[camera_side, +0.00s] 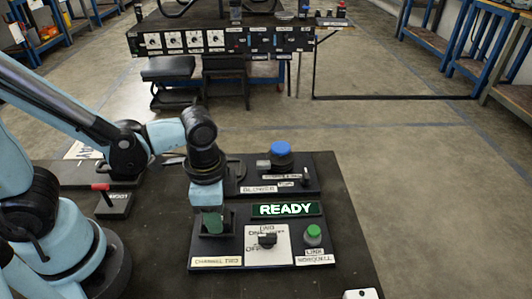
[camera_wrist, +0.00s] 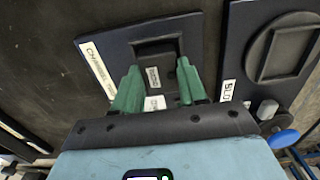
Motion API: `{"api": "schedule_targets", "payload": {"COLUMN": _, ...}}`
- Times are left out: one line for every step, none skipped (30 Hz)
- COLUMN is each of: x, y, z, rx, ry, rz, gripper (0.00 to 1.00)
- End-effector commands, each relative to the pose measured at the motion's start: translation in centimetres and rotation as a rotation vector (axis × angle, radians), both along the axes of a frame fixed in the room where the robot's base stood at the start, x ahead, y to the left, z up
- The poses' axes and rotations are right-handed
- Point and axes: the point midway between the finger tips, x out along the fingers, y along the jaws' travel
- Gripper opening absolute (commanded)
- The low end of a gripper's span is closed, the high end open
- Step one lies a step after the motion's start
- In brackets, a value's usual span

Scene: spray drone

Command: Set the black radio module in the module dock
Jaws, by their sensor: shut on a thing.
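My gripper (camera_side: 211,222) points down over the left part of the near black panel, above the label "CHANNEL TWO" (camera_side: 216,262). In the wrist view its green fingers (camera_wrist: 158,70) stand apart, with the black radio module (camera_wrist: 160,89), which bears small white labels, between them. I take the module dock (camera_wrist: 158,46) to be the dark framed recess just beyond the fingertips, on the panel with the "CHANNEL" label (camera_wrist: 98,70). The module is mostly hidden by the fingers in the side view. I cannot tell whether it touches the dock's floor.
Right of my gripper are a lit green "READY" sign (camera_side: 286,209), a black rotary switch (camera_side: 267,240) on a white plate and a green button (camera_side: 313,235). A blue knob (camera_side: 281,153) stands on the panel behind. A red-handled lever (camera_side: 105,196) stands left.

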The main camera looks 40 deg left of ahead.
Motion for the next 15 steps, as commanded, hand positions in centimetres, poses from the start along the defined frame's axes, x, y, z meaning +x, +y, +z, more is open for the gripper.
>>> {"api": "schedule_targets", "payload": {"x": 0.0, "y": 0.0, "z": -0.07, "rx": 0.0, "ry": 0.0, "rz": 0.0, "gripper": 0.11}}
{"api": "schedule_targets", "payload": {"x": 0.01, "y": -0.01, "z": -0.15, "rx": 0.0, "ry": 0.0, "rz": 0.0, "gripper": 0.11}}
{"api": "schedule_targets", "payload": {"x": 0.03, "y": -0.01, "z": -0.27, "rx": 0.0, "ry": 0.0, "rz": 0.0, "gripper": 0.11}}
{"api": "schedule_targets", "payload": {"x": 0.04, "y": -0.01, "z": -0.34, "rx": 0.0, "ry": 0.0, "rz": 0.0, "gripper": 0.11}}
{"api": "schedule_targets", "payload": {"x": 0.04, "y": -0.01, "z": -0.3, "rx": 0.0, "ry": 0.0, "rz": 0.0, "gripper": 0.46}}
{"api": "schedule_targets", "payload": {"x": 0.03, "y": -0.01, "z": -0.29, "rx": 0.0, "ry": 0.0, "rz": 0.0, "gripper": 0.52}}
{"api": "schedule_targets", "payload": {"x": 0.03, "y": -0.01, "z": -0.29, "rx": 0.0, "ry": 0.0, "rz": 0.0, "gripper": 0.57}}
{"api": "schedule_targets", "payload": {"x": 0.03, "y": -0.01, "z": -0.29, "rx": 0.0, "ry": 0.0, "rz": 0.0, "gripper": 0.62}}
{"api": "schedule_targets", "payload": {"x": 0.02, "y": -0.01, "z": -0.29, "rx": 0.0, "ry": 0.0, "rz": 0.0, "gripper": 0.67}}
{"api": "schedule_targets", "payload": {"x": 0.02, "y": -0.01, "z": -0.29, "rx": 0.0, "ry": 0.0, "rz": 0.0, "gripper": 0.67}}
{"api": "schedule_targets", "payload": {"x": 0.02, "y": -0.01, "z": -0.29, "rx": 0.0, "ry": 0.0, "rz": 0.0, "gripper": 0.67}}
{"api": "schedule_targets", "payload": {"x": 0.02, "y": -0.01, "z": -0.29, "rx": 0.0, "ry": 0.0, "rz": 0.0, "gripper": 0.67}}
{"api": "schedule_targets", "payload": {"x": 0.02, "y": -0.01, "z": -0.29, "rx": 0.0, "ry": 0.0, "rz": 0.0, "gripper": 0.67}}
{"api": "schedule_targets", "payload": {"x": 0.02, "y": -0.01, "z": -0.28, "rx": 0.0, "ry": 0.0, "rz": 0.0, "gripper": 0.67}}
{"api": "schedule_targets", "payload": {"x": 0.02, "y": -0.01, "z": -0.28, "rx": 0.0, "ry": 0.0, "rz": 0.0, "gripper": 0.67}}
